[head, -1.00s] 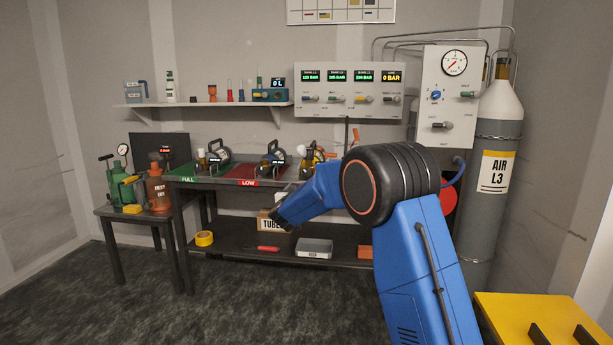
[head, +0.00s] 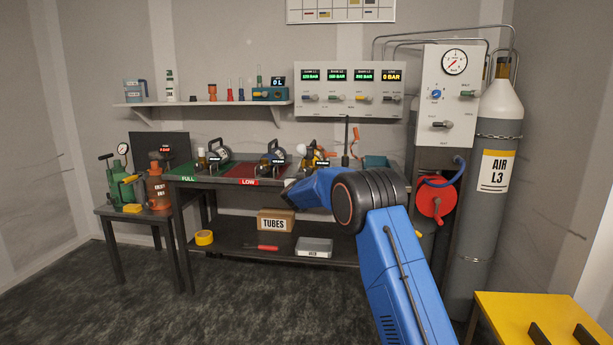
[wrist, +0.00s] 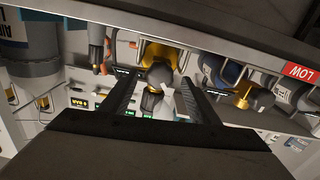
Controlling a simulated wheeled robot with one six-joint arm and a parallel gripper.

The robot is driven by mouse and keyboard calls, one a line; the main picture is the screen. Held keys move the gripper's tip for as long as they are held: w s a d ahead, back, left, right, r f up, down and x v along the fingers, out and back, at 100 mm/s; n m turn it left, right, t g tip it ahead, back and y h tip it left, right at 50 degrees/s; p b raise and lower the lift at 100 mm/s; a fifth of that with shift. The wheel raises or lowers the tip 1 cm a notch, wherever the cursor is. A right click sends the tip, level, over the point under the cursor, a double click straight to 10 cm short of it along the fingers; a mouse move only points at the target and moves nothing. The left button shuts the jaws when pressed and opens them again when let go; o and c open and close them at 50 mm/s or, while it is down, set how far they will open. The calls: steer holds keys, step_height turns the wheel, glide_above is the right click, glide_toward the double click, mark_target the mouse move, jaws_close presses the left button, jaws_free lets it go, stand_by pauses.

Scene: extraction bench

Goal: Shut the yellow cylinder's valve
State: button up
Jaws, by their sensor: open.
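The yellow cylinder (head: 311,156) lies on the bench top at the right end of the row of small cylinders, partly hidden behind my arm in the head view. In the wrist view the yellow cylinder (wrist: 160,54) is ahead of my gripper (wrist: 158,88), with its dark valve knob (wrist: 161,75) showing between the two fingers. The fingers are apart, one on each side; I cannot tell whether either touches the knob. In the head view my gripper (head: 289,194) is at the bench's front edge, mostly hidden by my wrist.
A blue-banded cylinder (wrist: 230,75) with a brass valve sits beside it in the wrist view. The bench's front edge (wrist: 240,30) with the LOW label (head: 249,182) runs close by. A TUBES box (head: 276,221) and a tray (head: 314,246) are on the lower shelf. The floor in front is clear.

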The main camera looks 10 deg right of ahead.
steer(key=shift+x, duration=1.1)
steer(key=shift+c, duration=0.5)
steer(key=c, duration=0.9)
steer(key=shift+c, duration=0.2)
steer(key=shift+m, duration=0.4)
steer(key=m, duration=0.2)
steer(key=shift+m, duration=2.5)
